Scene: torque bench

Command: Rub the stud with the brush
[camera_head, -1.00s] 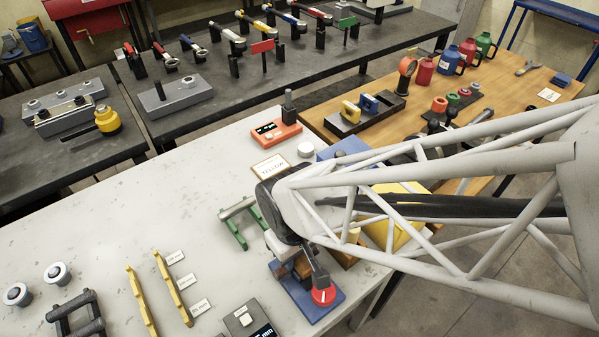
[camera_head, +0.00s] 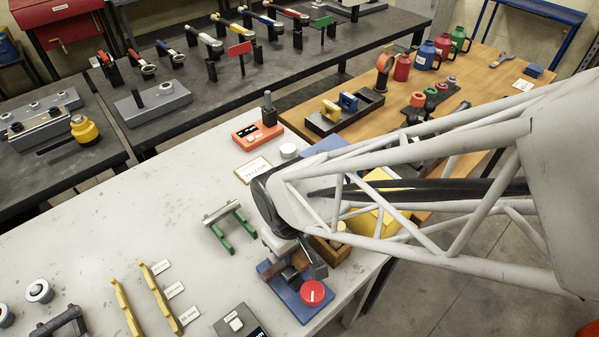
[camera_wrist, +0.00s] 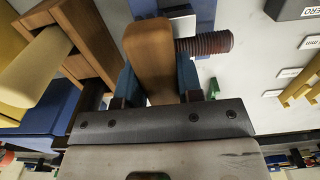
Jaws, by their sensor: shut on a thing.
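My gripper (camera_wrist: 148,88) is shut on the brush, whose brown wooden body (camera_wrist: 149,50) stands between the two blue fingers in the wrist view. The stud (camera_wrist: 206,43), a rusty reddish-brown threaded rod, sticks out to the right from beside the brush. Whether the brush touches it cannot be told, and the bristles are hidden. In the head view my gripper (camera_head: 293,262) is over the blue fixture base (camera_head: 291,303) with a red knob (camera_head: 312,292).
A wooden box (camera_wrist: 92,28) with a pale yellow cylinder (camera_wrist: 36,68) stands close on the left in the wrist view. A green stand (camera_head: 222,238), yellow racks (camera_head: 160,300) and a grey gauge box (camera_head: 238,322) share the white bench. The bench edge is close at right.

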